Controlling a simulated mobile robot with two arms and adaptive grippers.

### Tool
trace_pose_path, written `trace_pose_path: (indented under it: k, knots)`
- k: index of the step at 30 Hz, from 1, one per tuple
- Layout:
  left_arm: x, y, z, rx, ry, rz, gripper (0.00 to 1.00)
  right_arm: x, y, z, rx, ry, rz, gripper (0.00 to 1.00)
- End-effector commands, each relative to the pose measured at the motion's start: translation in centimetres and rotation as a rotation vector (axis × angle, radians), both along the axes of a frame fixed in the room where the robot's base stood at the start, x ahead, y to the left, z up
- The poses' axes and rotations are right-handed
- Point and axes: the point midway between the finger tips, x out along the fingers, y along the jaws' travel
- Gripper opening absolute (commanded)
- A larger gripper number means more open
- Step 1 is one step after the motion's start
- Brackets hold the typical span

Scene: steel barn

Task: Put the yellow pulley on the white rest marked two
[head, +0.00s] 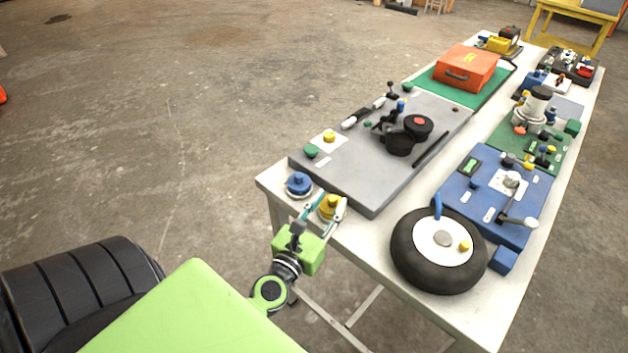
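The yellow pulley (329,209) is at the near left corner of the white table, with a knob on top. My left gripper (333,200) comes from below left, one finger on each side of the pulley. I cannot tell whether the fingers press on it or whether it is lifted. A blue pulley (299,182) sits just left of it on a pale round base (299,195). No number two is readable, so I cannot identify the marked white rest. My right gripper is not in view.
A grey board (350,176) with black parts lies just behind the pulleys. A black wheel with a white hub (405,250) and a blue board (465,200) are to the right. An orange case (467,66) stands farther back. The white table's front edge (375,262) runs below the gripper.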

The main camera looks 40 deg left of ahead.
Motion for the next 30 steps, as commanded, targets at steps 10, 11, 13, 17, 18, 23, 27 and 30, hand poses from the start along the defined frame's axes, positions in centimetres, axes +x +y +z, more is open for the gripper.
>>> trace_pose_path:
  k: [10, 11, 13, 17, 18, 23, 27, 30]
  knots:
    - [-6.7, -1.2, -0.4, 0.001, 0.002, -0.001, 0.32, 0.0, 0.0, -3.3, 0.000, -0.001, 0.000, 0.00]
    - [-7.1, -1.3, -0.5, 0.002, 0.002, -0.001, 0.32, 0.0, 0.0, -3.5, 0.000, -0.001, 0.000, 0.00]
    - [-7.9, -1.5, -0.4, 0.002, 0.001, 0.000, 0.32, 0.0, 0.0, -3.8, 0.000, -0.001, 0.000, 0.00]
    - [-8.8, -1.7, -0.2, 0.001, 0.000, 0.000, 0.32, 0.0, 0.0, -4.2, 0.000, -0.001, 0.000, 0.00]
    - [-9.0, -1.7, -0.2, 0.001, 0.000, 0.000, 0.32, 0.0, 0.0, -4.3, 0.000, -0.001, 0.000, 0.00]
    - [-9.2, -1.7, 0.0, 0.000, -0.001, 0.001, 0.32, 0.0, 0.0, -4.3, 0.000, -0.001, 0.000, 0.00]
    - [-9.2, -1.8, -0.5, 0.020, 0.011, -0.002, 0.32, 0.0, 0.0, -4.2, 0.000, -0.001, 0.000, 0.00]
    - [-8.9, -2.3, -3.5, 0.137, 0.074, -0.025, 0.32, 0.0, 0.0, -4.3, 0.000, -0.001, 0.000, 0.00]
